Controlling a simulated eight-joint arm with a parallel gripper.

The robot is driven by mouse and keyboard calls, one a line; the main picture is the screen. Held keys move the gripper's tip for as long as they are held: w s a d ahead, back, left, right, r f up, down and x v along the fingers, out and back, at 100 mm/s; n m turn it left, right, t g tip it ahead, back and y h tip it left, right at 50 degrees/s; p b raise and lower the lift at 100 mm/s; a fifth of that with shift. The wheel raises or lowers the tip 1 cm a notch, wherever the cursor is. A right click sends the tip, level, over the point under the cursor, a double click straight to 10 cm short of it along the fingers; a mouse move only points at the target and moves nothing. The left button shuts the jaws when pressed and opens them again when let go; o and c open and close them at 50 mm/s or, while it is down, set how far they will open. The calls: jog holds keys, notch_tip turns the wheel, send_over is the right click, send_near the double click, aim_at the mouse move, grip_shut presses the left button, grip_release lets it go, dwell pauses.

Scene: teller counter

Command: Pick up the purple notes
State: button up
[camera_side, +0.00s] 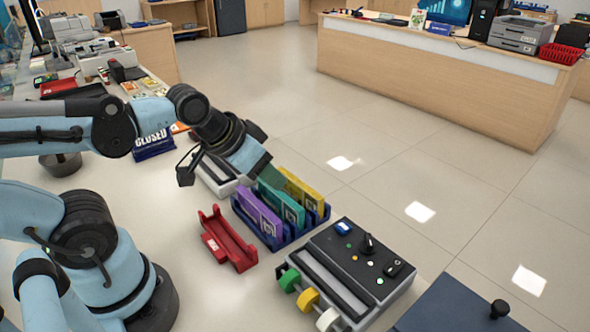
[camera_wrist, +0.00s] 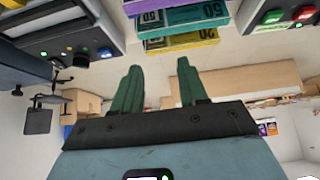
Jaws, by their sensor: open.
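The purple notes (camera_side: 258,214) stand upright at the near left of a dark blue holder (camera_side: 283,240) in the side view. Teal notes (camera_side: 283,207) and yellow notes (camera_side: 303,190) stand beside them in the same holder. In the wrist view the purple notes (camera_wrist: 160,5) show at the top edge, partly cut off, with the teal notes (camera_wrist: 184,18) and yellow notes (camera_wrist: 180,40) below them. My gripper (camera_side: 262,173) is above the back of the holder, nearest the teal and yellow notes. Its two fingers (camera_wrist: 157,64) are apart with nothing between them.
An empty red tray (camera_side: 238,246) lies left of the holder. A grey machine with green, yellow and white wheels (camera_side: 350,260) stands to the right. A dark blue box (camera_side: 455,308) is at the lower right.

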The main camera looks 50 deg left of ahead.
aim_at(257, 203)
jog(key=shift+o, duration=0.6)
jog(key=a+m+g, duration=0.1)
jog(key=m+g, duration=0.1)
jog(key=m, duration=0.4)
jog(key=a+m+g, duration=0.1)
jog(key=m+g, duration=0.1)
jog(key=m, duration=0.4)
jog(key=a+m+g, duration=0.2)
jog(key=m+g, duration=0.1)
jog(key=m, duration=0.3)
jog(key=shift+w+f, duration=0.2)
jog(key=shift+f, duration=0.15)
notch_tip(257, 203, down, 6)
jog(key=shift+r, duration=0.2)
jog(key=shift+s+f, duration=0.2)
jog(key=shift+f, duration=2.6)
